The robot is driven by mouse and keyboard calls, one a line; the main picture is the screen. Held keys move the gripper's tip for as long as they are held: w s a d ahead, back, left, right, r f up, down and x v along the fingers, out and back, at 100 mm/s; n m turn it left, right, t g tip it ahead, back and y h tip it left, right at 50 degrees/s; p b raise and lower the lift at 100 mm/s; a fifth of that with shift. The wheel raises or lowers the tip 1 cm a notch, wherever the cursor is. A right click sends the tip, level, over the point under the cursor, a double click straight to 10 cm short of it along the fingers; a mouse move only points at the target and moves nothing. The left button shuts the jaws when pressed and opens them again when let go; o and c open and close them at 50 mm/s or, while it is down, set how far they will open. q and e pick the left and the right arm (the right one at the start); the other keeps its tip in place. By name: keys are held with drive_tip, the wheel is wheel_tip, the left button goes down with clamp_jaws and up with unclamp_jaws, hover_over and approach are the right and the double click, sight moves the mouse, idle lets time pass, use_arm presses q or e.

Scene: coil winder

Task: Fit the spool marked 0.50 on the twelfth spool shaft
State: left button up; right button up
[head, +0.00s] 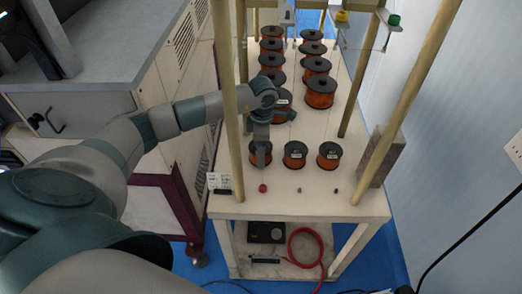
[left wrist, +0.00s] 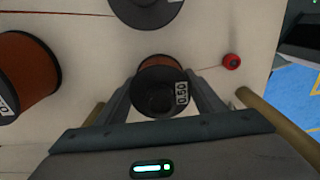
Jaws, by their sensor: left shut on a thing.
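The spool marked 0.50 (left wrist: 160,90) has dark flanges, orange-brown winding and a white label. It sits between the fingers of my left gripper (left wrist: 163,100) in the left wrist view. In the head view the left gripper (head: 262,158) points down at this spool (head: 255,150), at the left of the front row, and its fingers partly cover it. I cannot tell whether the spool is on a shaft, on the board or slightly raised. No shaft number is readable, so I cannot pick out the twelfth shaft. My right gripper is not in view.
Two more front-row spools (head: 295,154) (head: 329,155) stand right of the gripper, with larger spools (head: 320,92) in rows behind. A red knob (head: 263,188) is near the front edge. Wooden posts (head: 228,100) (head: 408,105) flank the table (head: 300,210). The board's front strip is mostly clear.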

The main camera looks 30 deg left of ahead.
use_arm(q)
drive_tip(key=shift+f+b, duration=0.35)
drive_tip(key=shift+f, duration=0.05)
drive_tip(key=o, duration=1.6)
drive_tip(key=shift+o, duration=0.2)
drive_tip(key=shift+r+p, duration=0.35)
drive_tip(key=shift+r, duration=0.1)
wheel_tip(320, 180, up, 10)
drive_tip(key=p, duration=0.4)
drive_tip(key=shift+d+p, duration=0.1)
drive_tip(key=shift+p, duration=0.2)
drive_tip(key=shift+r, duration=0.55)
